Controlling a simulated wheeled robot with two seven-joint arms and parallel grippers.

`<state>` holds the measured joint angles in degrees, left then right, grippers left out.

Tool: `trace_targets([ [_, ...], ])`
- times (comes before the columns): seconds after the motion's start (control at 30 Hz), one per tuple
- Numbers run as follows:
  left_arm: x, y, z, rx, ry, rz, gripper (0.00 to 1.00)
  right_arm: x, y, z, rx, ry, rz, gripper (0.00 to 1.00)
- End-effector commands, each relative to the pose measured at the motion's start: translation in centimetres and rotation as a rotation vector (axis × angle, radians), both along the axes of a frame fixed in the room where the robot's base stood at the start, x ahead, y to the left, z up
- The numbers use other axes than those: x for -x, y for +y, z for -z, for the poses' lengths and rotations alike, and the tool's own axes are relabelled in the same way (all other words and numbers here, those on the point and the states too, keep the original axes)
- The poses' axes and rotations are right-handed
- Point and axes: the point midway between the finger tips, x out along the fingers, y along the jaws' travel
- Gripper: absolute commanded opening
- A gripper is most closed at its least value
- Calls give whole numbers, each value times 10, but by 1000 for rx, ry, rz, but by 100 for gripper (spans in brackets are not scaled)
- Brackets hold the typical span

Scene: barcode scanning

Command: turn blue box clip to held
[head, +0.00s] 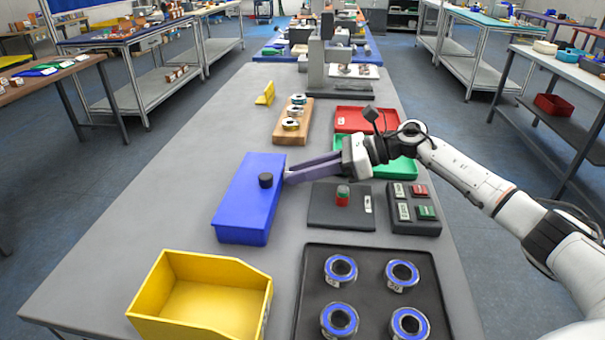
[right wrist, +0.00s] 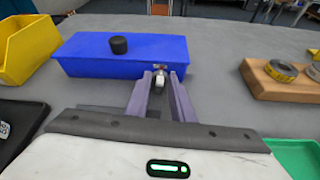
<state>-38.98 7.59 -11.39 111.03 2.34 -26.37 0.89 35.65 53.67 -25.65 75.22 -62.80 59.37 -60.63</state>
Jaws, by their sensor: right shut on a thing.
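The blue box (head: 243,205) stands on the grey table with a black round knob (head: 265,180) on its top. My right gripper (head: 290,177) reaches in from the right, its purple fingers at the box's right side. In the right wrist view, the blue box (right wrist: 90,62) is ahead, and a small pale metal clip (right wrist: 160,82) at its near face sits between the fingertips. The right gripper (right wrist: 162,84) is shut on this clip. The clip's far parts are partly hidden by the fingers. My left gripper is not in view.
A yellow bin (head: 165,295) stands in front of the box. A black tray (head: 370,258) holds several blue-ringed bearings. A dark pad (head: 325,215), a button panel (head: 410,226), green (head: 405,168) and red trays (head: 370,112), and a wooden block (head: 284,128) surround the arm. Table left is clear.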

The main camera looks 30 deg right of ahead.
Motion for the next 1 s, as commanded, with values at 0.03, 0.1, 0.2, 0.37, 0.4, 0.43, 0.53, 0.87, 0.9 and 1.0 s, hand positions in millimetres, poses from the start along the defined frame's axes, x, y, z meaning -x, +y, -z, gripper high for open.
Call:
trace_targets([
  [0.03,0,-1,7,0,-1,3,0,-3,-1,3,-42,49,2,0],
  [0.1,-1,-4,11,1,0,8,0,-4,-2,3,-100,127,2,0],
  [0.2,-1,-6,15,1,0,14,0,-5,-3,4,-171,219,1,0],
  [0.37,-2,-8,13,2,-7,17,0,-6,-4,3,-229,301,1,0],
  [0.4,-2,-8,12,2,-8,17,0,-5,-4,3,-233,309,0,0],
  [0.43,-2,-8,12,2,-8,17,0,-5,-4,3,-235,312,1,0],
  [0.53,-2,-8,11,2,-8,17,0,-5,-4,3,-234,312,1,0],
  [0.87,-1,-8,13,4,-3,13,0,-5,-4,3,-233,310,0,28],
  [0.9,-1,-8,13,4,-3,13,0,-5,-4,2,-233,310,0,28],
  [1.0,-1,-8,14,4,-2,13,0,-5,-5,2,-232,309,0,28],
])
